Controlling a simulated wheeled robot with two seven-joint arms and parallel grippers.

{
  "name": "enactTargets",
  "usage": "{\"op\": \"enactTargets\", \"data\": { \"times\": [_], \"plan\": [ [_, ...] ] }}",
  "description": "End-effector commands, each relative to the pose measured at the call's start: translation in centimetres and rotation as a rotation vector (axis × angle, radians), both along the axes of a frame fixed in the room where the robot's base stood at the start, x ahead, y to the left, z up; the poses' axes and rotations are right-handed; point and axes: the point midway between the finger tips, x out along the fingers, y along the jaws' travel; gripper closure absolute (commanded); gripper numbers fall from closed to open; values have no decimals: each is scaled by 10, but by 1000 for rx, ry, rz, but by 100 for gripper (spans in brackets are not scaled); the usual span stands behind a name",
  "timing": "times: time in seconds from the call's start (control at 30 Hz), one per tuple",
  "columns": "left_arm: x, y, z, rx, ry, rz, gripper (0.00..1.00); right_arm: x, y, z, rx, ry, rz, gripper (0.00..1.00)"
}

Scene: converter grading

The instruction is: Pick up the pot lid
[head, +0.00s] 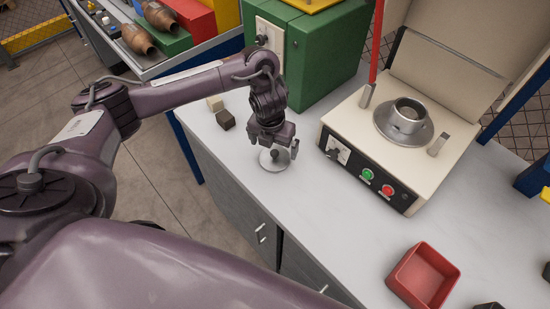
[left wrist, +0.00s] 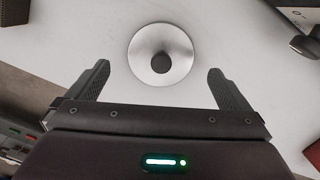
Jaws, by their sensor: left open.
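The pot lid is a round silver disc with a dark knob at its middle. In the head view the lid (head: 272,165) lies flat on the white counter, partly hidden under my left gripper. In the left wrist view the lid (left wrist: 160,54) is whole, lying beyond and centred between the spread fingers. My left gripper (head: 272,148) points down above the lid, and it also shows in the left wrist view (left wrist: 158,82). It is open with nothing between its fingers. My right gripper is not in view.
A cream machine (head: 350,155) with a silver pot (head: 408,118) on top stands to the right. A green box (head: 325,65) stands behind. A dark block (head: 225,120) and a pale block (head: 215,103) lie left of the lid. A red bin (head: 424,276) sits at front right.

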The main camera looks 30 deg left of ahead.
Motion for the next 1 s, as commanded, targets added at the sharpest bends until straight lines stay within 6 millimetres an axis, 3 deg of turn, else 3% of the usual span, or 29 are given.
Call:
{"op": "enactTargets", "data": {
  "times": [0.27,0.6,0.93,1.0],
  "plan": [
    [3,-2,-41,-2,1,2,0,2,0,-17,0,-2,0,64],
    [5,-1,-44,-1,-1,1,1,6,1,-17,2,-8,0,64],
    [5,-1,-44,-1,-1,1,44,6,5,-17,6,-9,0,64],
    [5,-1,-43,-1,-2,1,47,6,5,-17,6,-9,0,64]
  ]
}}
